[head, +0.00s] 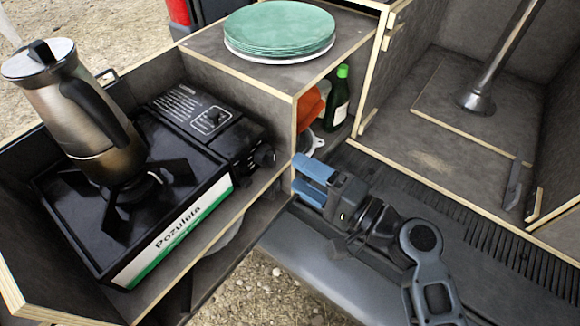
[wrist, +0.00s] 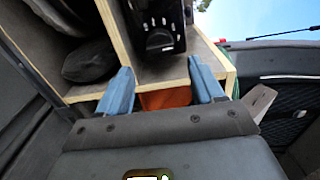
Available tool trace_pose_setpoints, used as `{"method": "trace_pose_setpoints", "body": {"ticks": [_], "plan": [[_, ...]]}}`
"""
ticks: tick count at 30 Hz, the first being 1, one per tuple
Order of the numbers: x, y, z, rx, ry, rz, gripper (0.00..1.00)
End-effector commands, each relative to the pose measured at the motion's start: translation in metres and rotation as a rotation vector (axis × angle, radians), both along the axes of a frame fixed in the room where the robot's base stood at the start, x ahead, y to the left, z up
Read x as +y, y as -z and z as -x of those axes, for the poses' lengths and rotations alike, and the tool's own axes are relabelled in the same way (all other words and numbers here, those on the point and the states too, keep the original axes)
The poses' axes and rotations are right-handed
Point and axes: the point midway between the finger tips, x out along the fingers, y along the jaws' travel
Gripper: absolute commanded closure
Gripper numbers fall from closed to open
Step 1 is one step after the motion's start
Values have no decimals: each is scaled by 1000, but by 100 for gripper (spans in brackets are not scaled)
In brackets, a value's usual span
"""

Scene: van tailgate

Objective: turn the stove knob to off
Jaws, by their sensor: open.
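The black camping stove (head: 160,190) sits in the left compartment in the head view, a metal moka pot (head: 85,110) on its burner. Its round black knob (head: 265,157) is on the front face at the right end. The knob's setting is too small to read. My gripper (head: 303,178), with blue fingers, is open and empty, to the right of the knob and a little lower, apart from it. In the wrist view the stove's dark end (wrist: 160,15) shows ahead, beyond and between the fingers of my gripper (wrist: 160,68).
A wooden divider edge (head: 294,140) stands between the stove and an open cubby with a green bottle (head: 337,100) and orange items (head: 309,107). Green plates (head: 280,30) are stacked on top. An orange thing (wrist: 165,98) shows between my fingers in the wrist view.

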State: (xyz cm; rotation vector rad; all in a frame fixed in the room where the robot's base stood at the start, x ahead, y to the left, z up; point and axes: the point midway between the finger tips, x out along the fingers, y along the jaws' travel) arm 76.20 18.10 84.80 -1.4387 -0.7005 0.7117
Motion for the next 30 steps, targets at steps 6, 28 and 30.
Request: {"method": "trace_pose_setpoints", "body": {"ticks": [6,28,30], "plan": [[-20,1,15,1,1,0,33],[-28,13,27,12,32,43,33],[-36,29,40,23,78,102,33]]}}
